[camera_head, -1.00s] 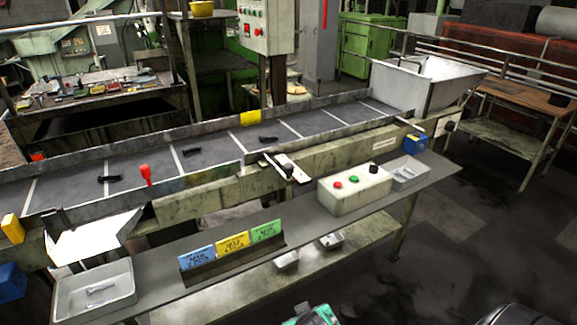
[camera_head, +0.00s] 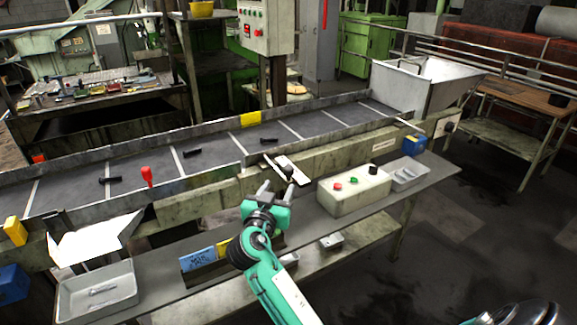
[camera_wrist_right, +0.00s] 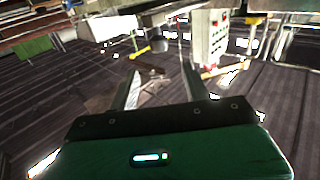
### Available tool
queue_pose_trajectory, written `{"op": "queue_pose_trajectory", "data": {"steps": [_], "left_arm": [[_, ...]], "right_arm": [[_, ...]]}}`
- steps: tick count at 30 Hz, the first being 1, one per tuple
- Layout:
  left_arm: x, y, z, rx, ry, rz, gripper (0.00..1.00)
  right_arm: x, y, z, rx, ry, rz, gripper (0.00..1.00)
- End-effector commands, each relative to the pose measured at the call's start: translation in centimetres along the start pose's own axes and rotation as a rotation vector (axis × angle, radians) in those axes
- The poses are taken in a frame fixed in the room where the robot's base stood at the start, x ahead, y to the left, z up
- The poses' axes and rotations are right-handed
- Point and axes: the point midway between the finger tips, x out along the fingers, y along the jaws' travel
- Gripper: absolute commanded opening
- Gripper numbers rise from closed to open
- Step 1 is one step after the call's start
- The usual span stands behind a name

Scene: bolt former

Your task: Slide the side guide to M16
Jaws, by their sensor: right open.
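The side guide shows in the head view as a pale plate (camera_head: 293,171) with a dark knob, set at the front rail of the conveyor. Its scale marks are too small to read. My right gripper (camera_head: 277,188) is just in front of and below the plate, its two fingers apart and pointing toward the rail. It holds nothing that I can see. I cannot tell whether a finger touches the knob. In the right wrist view the open fingers (camera_wrist_right: 160,78) point over a blurred dark surface. My left gripper is not in view.
A control box (camera_head: 353,192) with buttons stands right of my gripper on the shelf. A blue card (camera_head: 198,259) shows left of my arm. A grey tray (camera_head: 97,292) is at lower left.

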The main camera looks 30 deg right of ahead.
Motion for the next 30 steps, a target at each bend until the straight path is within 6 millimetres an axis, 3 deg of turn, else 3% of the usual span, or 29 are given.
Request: {"op": "queue_pose_trajectory", "data": {"steps": [9, 15, 28, 30], "left_arm": [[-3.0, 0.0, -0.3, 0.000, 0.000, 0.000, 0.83], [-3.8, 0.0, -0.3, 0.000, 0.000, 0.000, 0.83], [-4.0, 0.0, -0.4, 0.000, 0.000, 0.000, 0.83], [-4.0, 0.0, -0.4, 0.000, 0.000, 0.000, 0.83]], "right_arm": [[6.9, 0.1, -0.5, -0.005, 0.002, 0.001, 0.48], [9.7, 0.0, -0.2, -0.003, 0.000, 0.000, 0.48], [10.7, 0.1, 0.1, -0.001, -0.001, 0.000, 0.48], [10.7, 0.1, 0.1, -0.001, -0.001, 0.000, 0.36]]}}
